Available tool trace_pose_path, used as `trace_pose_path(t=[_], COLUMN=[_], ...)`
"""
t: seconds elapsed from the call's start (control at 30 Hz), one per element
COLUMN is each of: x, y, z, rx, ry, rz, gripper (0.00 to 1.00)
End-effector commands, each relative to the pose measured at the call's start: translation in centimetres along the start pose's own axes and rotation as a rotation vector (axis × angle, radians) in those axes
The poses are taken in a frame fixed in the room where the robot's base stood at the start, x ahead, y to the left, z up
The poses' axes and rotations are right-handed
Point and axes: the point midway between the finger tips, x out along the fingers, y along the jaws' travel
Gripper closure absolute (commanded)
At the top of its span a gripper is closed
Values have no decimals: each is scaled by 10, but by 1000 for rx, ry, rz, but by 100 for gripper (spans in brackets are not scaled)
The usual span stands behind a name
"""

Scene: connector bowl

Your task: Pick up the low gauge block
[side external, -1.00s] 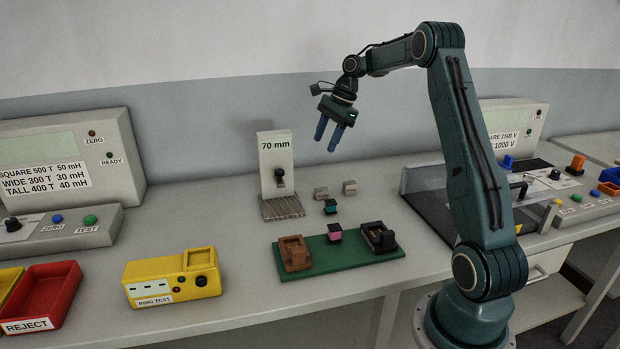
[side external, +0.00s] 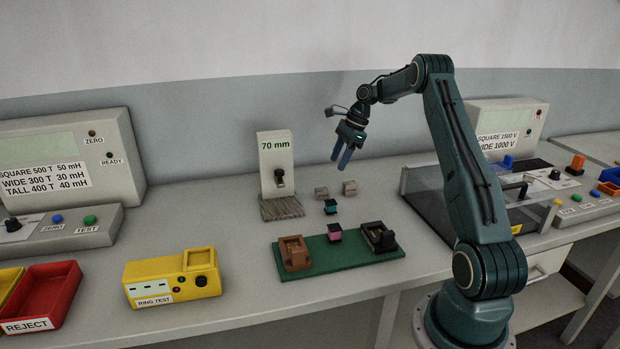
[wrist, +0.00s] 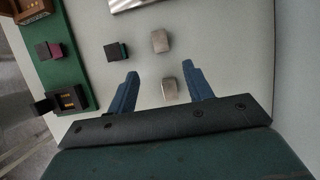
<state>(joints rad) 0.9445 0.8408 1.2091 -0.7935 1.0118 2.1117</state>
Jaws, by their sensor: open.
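Two small grey gauge blocks stand on the bench; I cannot tell for sure which is the low one. The left block (side external: 321,193) and the right block (side external: 350,187) sit a little apart behind the green board. In the wrist view, the left one is the farther block (wrist: 160,41) and the right one is the nearer block (wrist: 170,88), seen between my fingers. My gripper (side external: 342,158) is open and empty, tilted, in the air above the blocks. Its two blue fingers show spread in the wrist view (wrist: 161,75).
A small black-and-teal part (side external: 330,207) lies just in front of the blocks. The green board (side external: 340,262) carries a brown fixture (side external: 295,254), a black-and-pink part (side external: 335,233) and a black fixture (side external: 379,238). The 70 mm stand (side external: 276,165) with its ribbed plate (side external: 282,208) is at left.

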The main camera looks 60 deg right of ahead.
Motion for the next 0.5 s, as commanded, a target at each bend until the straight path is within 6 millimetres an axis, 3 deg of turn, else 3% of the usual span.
trace_pose_path(t=[0.3, 0.5], x=[48, 60], y=[1, 0], z=[1, 1], rx=[-1, -2], ry=[-1, 0], rz=[4, 0], gripper=[49, 49])
